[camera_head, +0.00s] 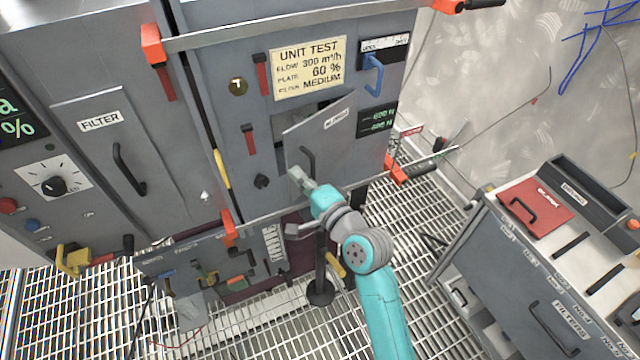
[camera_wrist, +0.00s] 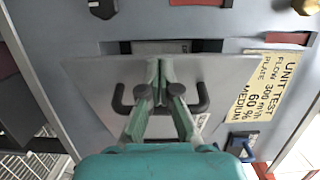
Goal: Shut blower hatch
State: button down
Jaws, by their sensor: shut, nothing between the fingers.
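The blower hatch (camera_head: 330,138) is a grey plate with a small label and a black handle (camera_head: 309,160). It stands ajar and tilted in the grey cabinet front, with a dark gap of the opening (camera_head: 290,122) at its upper left. My gripper (camera_head: 297,174) is at the hatch's lower left, close to the handle. In the wrist view my gripper (camera_wrist: 159,68) has its fingers together and empty over the hatch (camera_wrist: 95,75). They hide the middle of the handle (camera_wrist: 120,100). I cannot tell whether the fingertips touch the hatch.
A yellow UNIT TEST sign (camera_head: 308,68) and a blue handle (camera_head: 373,75) are above the hatch. A steel rail (camera_head: 290,22) crosses the cabinet above, another below. The filter door (camera_head: 110,140) is left. A grey cart (camera_head: 520,260) stands right, with grating floor between.

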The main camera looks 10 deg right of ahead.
aim_at(287, 168)
jog(key=shift+a+x, duration=0.15)
jog(key=shift+x, duration=0.8)
jog(key=shift+a+x, duration=0.15)
jog(key=shift+x, duration=0.75)
jog(key=shift+a, duration=0.1)
